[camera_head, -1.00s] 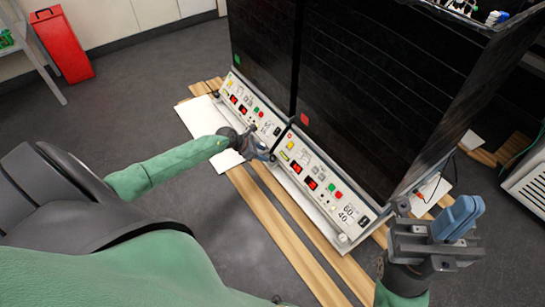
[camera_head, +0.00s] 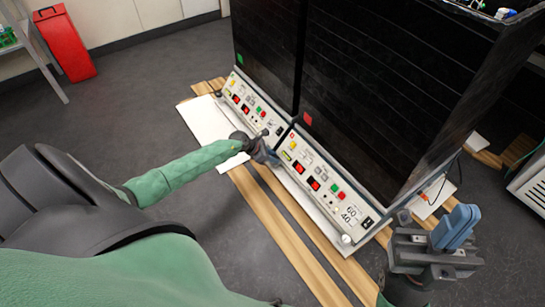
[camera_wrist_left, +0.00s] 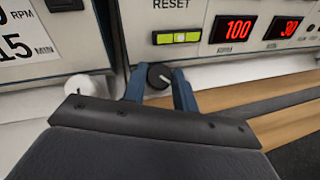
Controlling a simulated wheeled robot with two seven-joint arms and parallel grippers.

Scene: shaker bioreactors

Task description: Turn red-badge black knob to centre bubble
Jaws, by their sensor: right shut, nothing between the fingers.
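The black knob (camera_wrist_left: 159,77) with a white pointer line sits low on a shaker's front, below the yellow-green bubble level (camera_wrist_left: 178,37) in the left wrist view. My left gripper (camera_head: 265,153) is at the panel's lower edge. Its two blue fingers stand close on either side of the knob; whether they press on it I cannot tell. The red badge (camera_head: 308,118) is on the right-hand shaker's black front. My right gripper (camera_head: 458,222) is shut and empty at the lower right, away from the panel.
The left shaker has a green badge (camera_head: 240,59) and its own control panel. Red displays (camera_wrist_left: 235,29) sit right of the level. Wooden planks (camera_head: 285,230) and a white board (camera_head: 205,119) lie under the shakers. A red case (camera_head: 64,45) stands far left. The grey floor in front is open.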

